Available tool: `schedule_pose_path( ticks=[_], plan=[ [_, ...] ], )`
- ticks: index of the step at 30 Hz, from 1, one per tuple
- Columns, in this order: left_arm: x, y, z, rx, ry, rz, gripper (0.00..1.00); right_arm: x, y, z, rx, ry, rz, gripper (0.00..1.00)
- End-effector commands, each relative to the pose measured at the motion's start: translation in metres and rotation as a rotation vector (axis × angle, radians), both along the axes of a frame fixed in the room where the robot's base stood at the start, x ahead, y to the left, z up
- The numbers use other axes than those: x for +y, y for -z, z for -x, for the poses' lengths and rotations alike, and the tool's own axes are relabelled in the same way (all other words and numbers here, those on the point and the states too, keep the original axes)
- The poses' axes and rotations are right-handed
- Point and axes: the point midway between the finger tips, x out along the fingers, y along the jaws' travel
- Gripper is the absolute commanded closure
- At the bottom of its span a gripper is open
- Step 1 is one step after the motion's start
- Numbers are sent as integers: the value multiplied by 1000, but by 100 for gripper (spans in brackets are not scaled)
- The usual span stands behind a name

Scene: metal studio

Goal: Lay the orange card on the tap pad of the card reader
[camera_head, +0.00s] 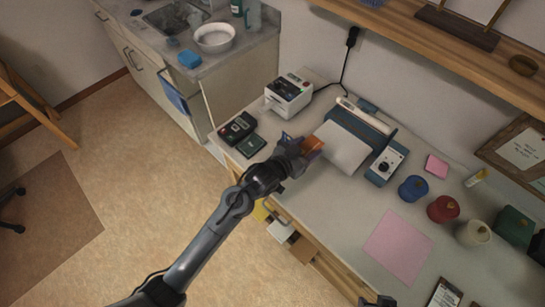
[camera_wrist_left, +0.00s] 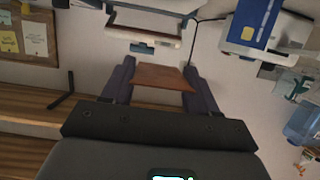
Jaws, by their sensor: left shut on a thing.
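My left gripper (camera_head: 306,146) is shut on the orange card (camera_head: 314,145), over the counter beside the blue-and-white machine. In the left wrist view the card (camera_wrist_left: 161,78) shows brownish and flat between the two fingers of the left gripper (camera_wrist_left: 160,84). The dark card reader (camera_head: 237,127) lies near the counter's left end, left of the gripper and apart from the card. A dark greenish square pad (camera_head: 250,145) sits at its near side. A dark tip at the bottom edge seems to be my right gripper (camera_head: 377,300); its jaws are not clear.
A white printer-like box (camera_head: 289,93) stands behind the reader. The blue-and-white machine (camera_head: 346,141) is right of the card. Blue, red and white spools (camera_head: 442,209) and a pink sheet (camera_head: 398,246) lie further right. A wooden shelf (camera_head: 430,42) overhangs the back.

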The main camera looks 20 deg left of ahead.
Motion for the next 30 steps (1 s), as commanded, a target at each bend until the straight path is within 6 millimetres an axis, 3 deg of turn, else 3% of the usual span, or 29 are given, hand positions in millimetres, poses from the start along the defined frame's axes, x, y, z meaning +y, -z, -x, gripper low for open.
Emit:
schedule_pose_path(
  ticks=[15,21,26,30],
  plan=[
    [92,57,8,3,-1,-2,69,-1,1,0,0,-4,5,57],
    [109,66,9,2,0,-1,69,-1,1,0,0,-1,2,57],
    [111,74,9,2,1,0,69,0,2,0,0,2,-2,57],
    [110,91,9,3,0,0,69,1,5,0,1,3,-4,57]
  ],
)
